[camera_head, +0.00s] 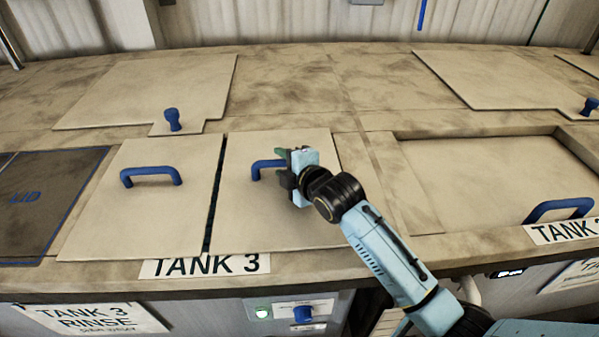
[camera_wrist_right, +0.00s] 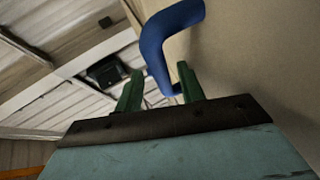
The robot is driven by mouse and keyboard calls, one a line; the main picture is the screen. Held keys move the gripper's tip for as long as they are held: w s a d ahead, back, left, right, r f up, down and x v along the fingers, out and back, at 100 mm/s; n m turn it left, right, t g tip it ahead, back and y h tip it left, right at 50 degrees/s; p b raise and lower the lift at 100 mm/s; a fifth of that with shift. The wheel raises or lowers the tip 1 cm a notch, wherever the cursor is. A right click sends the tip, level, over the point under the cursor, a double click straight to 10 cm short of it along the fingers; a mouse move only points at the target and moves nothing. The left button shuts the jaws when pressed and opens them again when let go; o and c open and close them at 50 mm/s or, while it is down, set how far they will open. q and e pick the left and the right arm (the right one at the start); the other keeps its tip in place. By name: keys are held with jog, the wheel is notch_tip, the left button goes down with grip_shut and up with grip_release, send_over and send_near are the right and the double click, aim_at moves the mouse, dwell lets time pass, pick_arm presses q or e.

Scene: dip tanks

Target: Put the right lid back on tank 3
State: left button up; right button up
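The right lid (camera_head: 245,215) of tank 3 is a beige panel with a blue bar handle (camera_head: 262,168). It lies over the right half of the opening and looks flat, with a narrow dark gap between it and the left lid (camera_head: 100,220). My right gripper (camera_head: 285,168) is at the right end of this handle. In the right wrist view, the green fingers (camera_wrist_right: 160,92) stand apart with the blue handle (camera_wrist_right: 163,45) reaching between their tips; a gap shows beside the left finger. The handle's right end is hidden in the head view. My left gripper is not in view.
The TANK 3 label (camera_head: 205,265) is on the front edge. A dark panel marked LID (camera_head: 40,200) lies at the left. A recessed area with a blue handle (camera_head: 558,208) is at the right. A panel with a blue knob (camera_head: 172,120) lies behind the lids.

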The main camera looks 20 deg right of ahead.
jog(key=v, duration=1)
jog(key=shift+s+d, duration=0.15)
jog(key=shift+s, duration=0.25)
